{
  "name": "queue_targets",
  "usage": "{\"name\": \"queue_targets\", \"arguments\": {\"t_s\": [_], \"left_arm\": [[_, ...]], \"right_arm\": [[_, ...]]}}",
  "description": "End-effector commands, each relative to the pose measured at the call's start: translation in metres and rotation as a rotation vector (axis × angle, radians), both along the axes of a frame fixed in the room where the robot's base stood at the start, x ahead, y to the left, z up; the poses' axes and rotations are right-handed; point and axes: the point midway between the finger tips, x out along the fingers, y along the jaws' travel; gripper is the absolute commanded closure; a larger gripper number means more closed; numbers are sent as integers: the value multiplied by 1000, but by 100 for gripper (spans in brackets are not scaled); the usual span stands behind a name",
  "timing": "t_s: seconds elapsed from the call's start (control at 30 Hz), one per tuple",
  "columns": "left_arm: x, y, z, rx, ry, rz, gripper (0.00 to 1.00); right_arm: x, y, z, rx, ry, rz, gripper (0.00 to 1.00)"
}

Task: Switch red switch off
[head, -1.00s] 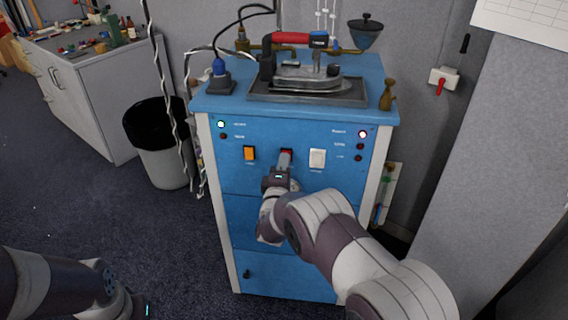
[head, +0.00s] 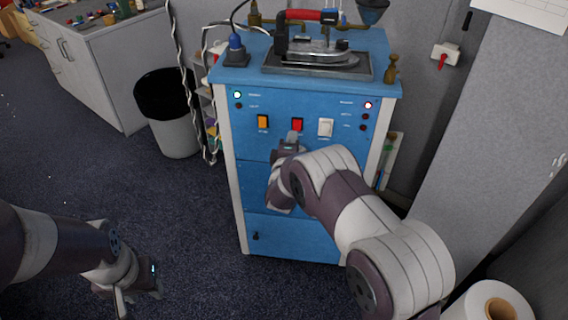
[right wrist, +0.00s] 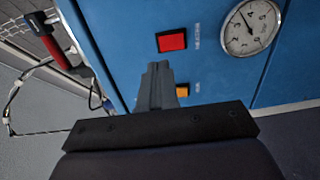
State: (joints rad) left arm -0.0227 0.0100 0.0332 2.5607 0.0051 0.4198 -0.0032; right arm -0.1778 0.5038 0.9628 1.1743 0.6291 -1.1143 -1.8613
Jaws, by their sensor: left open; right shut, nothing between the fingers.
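My left gripper (head: 138,300) is open at the lower left, far from the cabinet.
An iron (head: 318,50) rests on a tray on the blue cabinet (head: 320,225). A round gauge (right wrist: 251,27) shows in the right wrist view. A black-lined bin (head: 168,125) stands left of the cabinet, and white cords hang between them. The floor at front left is clear.

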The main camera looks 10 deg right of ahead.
Motion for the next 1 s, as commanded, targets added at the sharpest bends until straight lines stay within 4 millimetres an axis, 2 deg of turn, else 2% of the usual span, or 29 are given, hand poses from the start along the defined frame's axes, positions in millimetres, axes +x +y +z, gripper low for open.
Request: {"name": "queue_targets", "arguments": {"t_s": [0.2,0.43,0.6,1.0], "left_arm": [[0,0,1,0,0,0,57],[0,0,1,0,0,0,57],[0,0,1,0,0,0,57],[0,0,1,0,0,0,57]], "right_arm": [[-42,18,2,0,2,3,100],[-74,30,3,0,3,2,100],[-82,33,4,1,2,0,100],[-81,33,3,0,3,0,100]]}}
